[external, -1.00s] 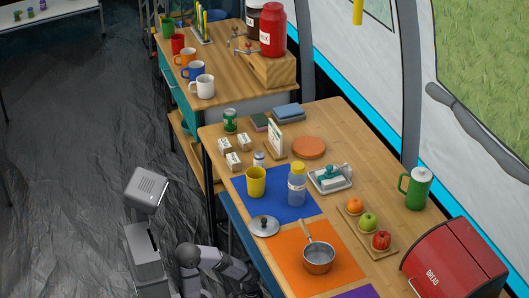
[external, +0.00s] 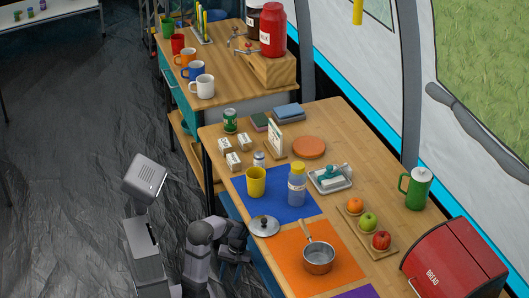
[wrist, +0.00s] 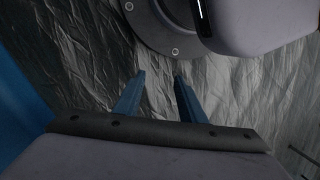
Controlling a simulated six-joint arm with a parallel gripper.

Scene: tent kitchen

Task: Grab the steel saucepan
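The steel saucepan (external: 319,260) stands upright on the orange mat (external: 287,254) near the front of the wooden table, its handle pointing toward the back. A steel lid (external: 264,226) with a dark knob lies beside it, to the left. My gripper (wrist: 159,75) shows in the wrist view with its two blue fingers apart and nothing between them. Behind the fingers are the crinkled floor cover and part of my own arm. In the external view my gripper hangs low beside the table's left edge, below the tabletop, and its fingers are hard to make out. The saucepan is not in the wrist view.
Behind the saucepan are a yellow cup (external: 256,182) and a bottle (external: 297,188) on a blue mat (external: 275,205). A fruit board (external: 384,247) and a red bread box (external: 455,265) are on the right. The table's left edge lies between my gripper and the saucepan.

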